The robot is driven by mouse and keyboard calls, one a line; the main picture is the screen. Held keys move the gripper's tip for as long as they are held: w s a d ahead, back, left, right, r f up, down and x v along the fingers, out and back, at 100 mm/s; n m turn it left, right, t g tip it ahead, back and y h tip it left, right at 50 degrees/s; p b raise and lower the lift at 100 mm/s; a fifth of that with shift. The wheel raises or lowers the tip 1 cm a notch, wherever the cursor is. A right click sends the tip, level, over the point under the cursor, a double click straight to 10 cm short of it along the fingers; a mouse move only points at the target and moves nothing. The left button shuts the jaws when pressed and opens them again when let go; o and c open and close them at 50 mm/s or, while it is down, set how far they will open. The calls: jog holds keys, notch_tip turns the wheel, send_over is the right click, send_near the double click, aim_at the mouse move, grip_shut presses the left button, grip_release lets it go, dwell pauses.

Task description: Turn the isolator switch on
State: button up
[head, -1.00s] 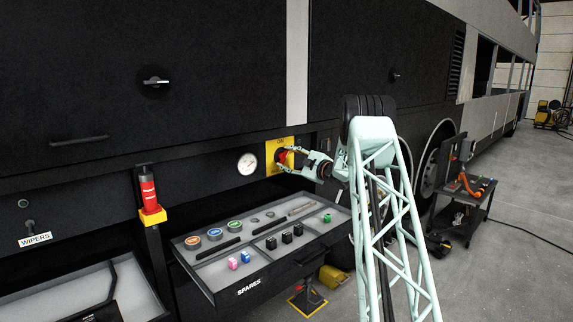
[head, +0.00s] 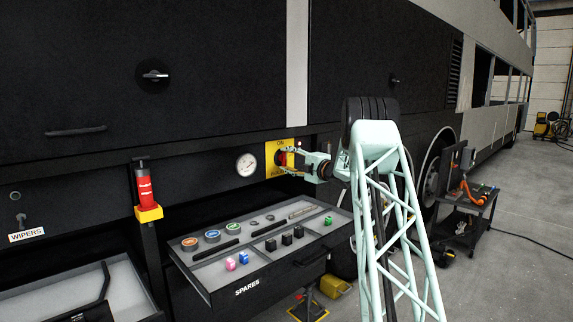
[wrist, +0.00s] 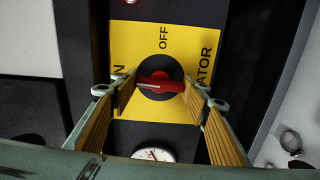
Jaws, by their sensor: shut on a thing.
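The isolator switch is a red handle (wrist: 165,84) on a dark round hub, set on a yellow plate (wrist: 190,45) in the coach's black side. In the wrist view the plate reads OFF at the top, with part of ON at left and ISOLATOR at right. The handle lies left to right there, along the line from ON to ISOLATOR. In the head view the plate (head: 272,148) has ON at its top, and the red handle is partly hidden by my gripper (head: 287,160). My gripper (wrist: 159,94) is shut on the handle, one finger at each end.
A round white gauge (head: 247,164) sits beside the plate. An open spares drawer (head: 255,283) with several small parts juts out below. A red cylinder (head: 146,190) on a yellow bracket stands left. A tool cart (head: 465,218) stands right, on open floor.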

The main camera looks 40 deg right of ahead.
jog(key=shift+n, duration=0.4)
jog(key=o, duration=0.9)
jog(key=shift+c, duration=0.2)
jog(key=shift+s, duration=0.1)
jog(key=s, duration=1.1)
jog(key=shift+s+d, duration=0.3)
jog(key=shift+s, duration=0.1)
jog(key=shift+r, duration=0.1)
